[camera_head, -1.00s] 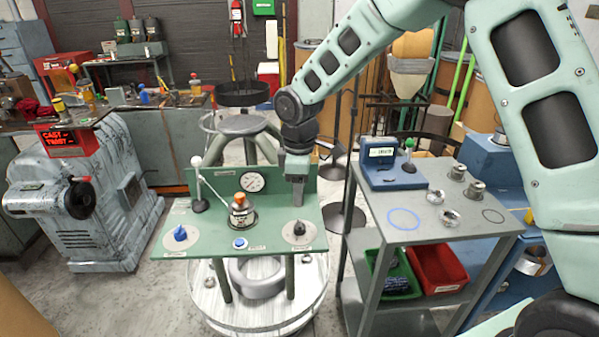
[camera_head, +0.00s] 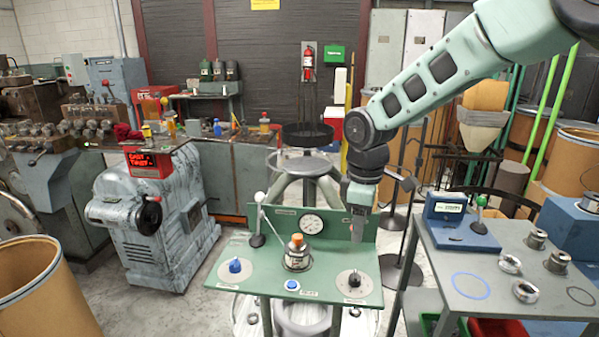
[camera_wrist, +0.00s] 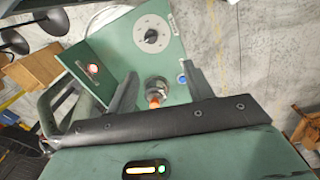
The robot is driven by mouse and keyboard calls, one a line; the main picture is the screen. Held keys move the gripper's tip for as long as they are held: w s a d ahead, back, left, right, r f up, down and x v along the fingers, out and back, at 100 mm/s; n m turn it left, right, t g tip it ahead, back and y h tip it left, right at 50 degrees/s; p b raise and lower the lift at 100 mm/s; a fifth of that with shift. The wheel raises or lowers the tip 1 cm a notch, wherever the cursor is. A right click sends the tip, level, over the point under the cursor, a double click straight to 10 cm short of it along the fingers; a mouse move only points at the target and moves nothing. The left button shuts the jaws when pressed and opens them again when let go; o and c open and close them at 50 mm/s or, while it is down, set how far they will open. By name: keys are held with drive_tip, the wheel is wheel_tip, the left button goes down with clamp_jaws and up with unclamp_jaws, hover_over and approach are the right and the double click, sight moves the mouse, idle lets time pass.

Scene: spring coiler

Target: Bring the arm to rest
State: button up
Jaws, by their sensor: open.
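My arm reaches in from the upper right in the head view. My gripper (camera_head: 357,228) points down in front of the right part of the green panel, just right of the round gauge (camera_head: 311,223). The wrist view shows the two jaws (camera_wrist: 162,76) spread apart with nothing between them touching. Beyond them are the green console (camera_wrist: 177,52), an orange-topped metal piece (camera_wrist: 154,99) and a blue button (camera_wrist: 182,79). In the head view the orange-topped piece (camera_head: 297,255) stands upright on the console (camera_head: 337,278), left of my gripper.
A lever with a white knob (camera_head: 260,197) rises at the console's left. A grey side table (camera_head: 450,268) with a blue gauge box (camera_head: 460,220) and metal rings stands right. A grey machine with a red display (camera_head: 150,163) stands left, and a cardboard drum (camera_head: 40,300) front left.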

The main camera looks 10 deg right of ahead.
drive_tip(key=s+a+r+m, duration=0.1)
drive_tip(key=s+a, duration=0.2)
drive_tip(key=s, duration=0.5)
drive_tip(key=s+a+r+m, duration=0.1)
drive_tip(key=s+a+r, duration=0.15)
drive_tip(key=s, duration=0.45)
drive_tip(key=s+d+f+m, duration=0.1)
drive_tip(key=s+f+m, duration=0.1)
drive_tip(key=s, duration=1.3)
drive_tip(key=shift+s+m+g+y, duration=0.3)
drive_tip(key=shift+s+m+y, duration=0.1)
drive_tip(key=shift+m, duration=0.2)
drive_tip(key=shift+w+f, duration=0.1)
drive_tip(key=shift+w, duration=0.05)
